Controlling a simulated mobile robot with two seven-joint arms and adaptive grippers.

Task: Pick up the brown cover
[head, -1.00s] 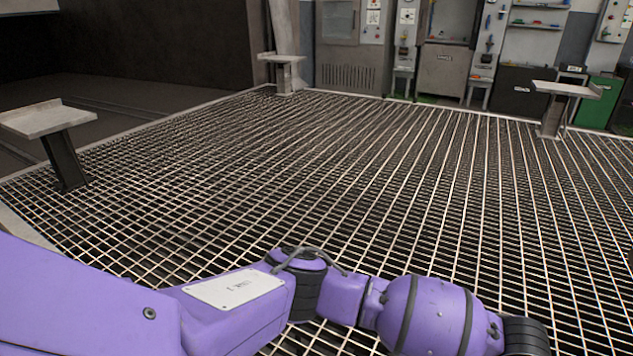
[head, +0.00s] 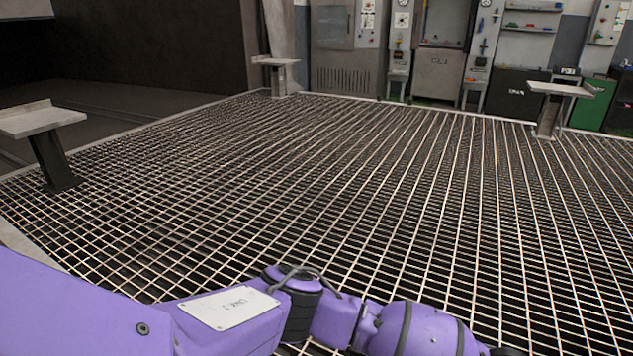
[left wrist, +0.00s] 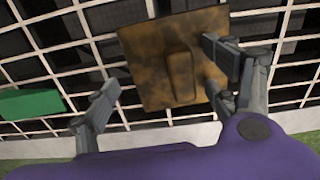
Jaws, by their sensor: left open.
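The brown cover (left wrist: 146,62) is a square, rusty-looking plate with a raised handle (left wrist: 180,76) in its middle. It lies on the metal grating in the left wrist view. My left gripper (left wrist: 159,66) is open, with its fingers spread over the near side of the cover. The handle lies between the two fingers, closer to the right one, which overlaps the cover's right edge in the picture. I cannot tell whether the fingers touch it. In the head view only my left arm shows, and the cover is not visible. My right gripper is not in view.
A green object (left wrist: 32,104) lies at the left of the left wrist view. In the head view the grating (head: 330,190) is wide and clear. Stands rise at the left (head: 42,122), the back (head: 276,62) and the right (head: 560,90), with cabinets (head: 440,70) behind.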

